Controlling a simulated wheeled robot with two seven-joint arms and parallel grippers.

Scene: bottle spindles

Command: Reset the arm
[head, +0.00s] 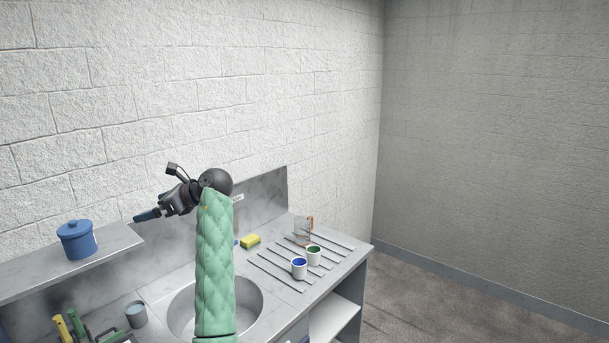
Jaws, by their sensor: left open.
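My left arm, in a green quilted sleeve, rises from the bottom middle of the head view over the sink. Its dark wrist bends to the left, and my left gripper (147,215) is held in the air in front of the backsplash, near the right end of the shelf. The gripper shows small and side-on, with a blue tip; it is open and I see nothing held in it. My right gripper is not in view.
A blue lidded pot (77,240) stands on the shelf (117,240). The round sink (252,300) is partly hidden by my arm. A grey cup (137,315), a yellow sponge (250,241), a blue-filled cup (299,268), a green-filled cup (314,256) and a glass mug (302,229) stand on the counter.

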